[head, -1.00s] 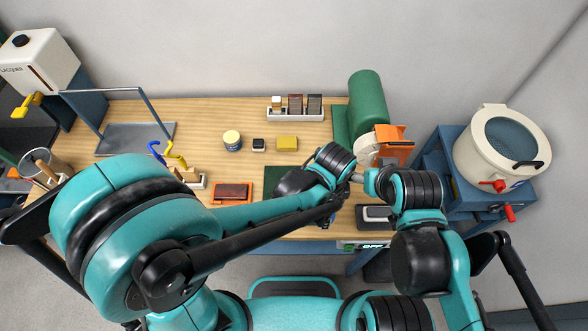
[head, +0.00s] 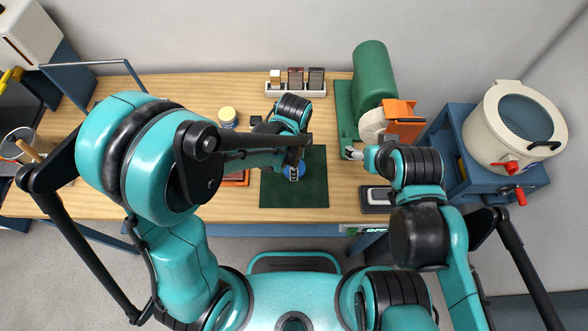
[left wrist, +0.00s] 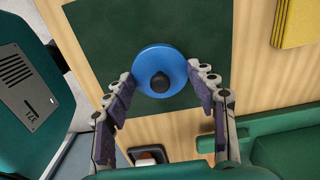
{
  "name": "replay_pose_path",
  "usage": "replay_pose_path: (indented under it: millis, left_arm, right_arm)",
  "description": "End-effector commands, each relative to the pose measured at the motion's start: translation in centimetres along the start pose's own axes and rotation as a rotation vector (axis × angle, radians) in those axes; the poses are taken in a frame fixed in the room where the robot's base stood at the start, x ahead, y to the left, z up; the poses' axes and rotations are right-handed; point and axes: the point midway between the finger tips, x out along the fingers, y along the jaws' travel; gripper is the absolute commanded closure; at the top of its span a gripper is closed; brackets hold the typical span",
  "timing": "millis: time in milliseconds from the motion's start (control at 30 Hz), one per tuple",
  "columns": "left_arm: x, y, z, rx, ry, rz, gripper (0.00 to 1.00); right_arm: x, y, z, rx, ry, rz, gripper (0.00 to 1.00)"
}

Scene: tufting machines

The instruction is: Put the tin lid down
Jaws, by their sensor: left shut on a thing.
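The tin lid is a round blue disc with a dark knob (left wrist: 160,82), and it also shows in the head view (head: 299,172). My left gripper (left wrist: 161,78) is shut on it, with a fingertip at either side of its rim. The lid is over the dark green mat (head: 312,193); whether it touches the mat is not clear. A small round tin with a cream top (head: 228,116) stands behind and left of the mat. My right gripper (head: 352,153) is beside the green machine; its fingers are too small to read.
The green machine (head: 374,75) with an orange part (head: 404,113) stands right of the mat. A dark tray-like item (head: 376,198) lies at the front right. A rack of small blocks (head: 296,88) is at the back. The mat's front and right parts are bare.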

Motion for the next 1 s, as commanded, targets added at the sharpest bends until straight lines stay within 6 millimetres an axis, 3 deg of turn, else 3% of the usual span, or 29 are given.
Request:
replay_pose_path:
  millis: [200, 567, 600, 667, 1000]
  left_arm:
    - [3.6, 0.0, 0.0, 0.0, 0.0, 0.0, 0.63]
    - [3.8, 0.0, -0.1, 0.0, 0.0, 0.0, 0.63]
    - [3.8, 0.1, 0.0, 0.0, 0.0, 0.0, 0.4]
    - [3.7, 0.1, -0.1, 0.0, 0.0, 0.0, 0.25]
    - [3.6, 0.0, -0.1, 0.0, 0.0, 0.0, 0.22]
  right_arm:
    - [2.2, 0.0, 1.6, 0.0, 0.0, 0.0, 0.3]
    - [2.2, 0.0, 1.6, 0.0, 0.0, 0.0, 0.3]
    - [2.3, 0.0, 1.6, 0.0, 0.0, 0.0, 0.3]
    - [2.2, 0.0, 1.6, 0.0, 0.0, 0.0, 0.3]
    - [2.1, 0.0, 1.5, 0.0, 0.0, 0.0, 0.3]
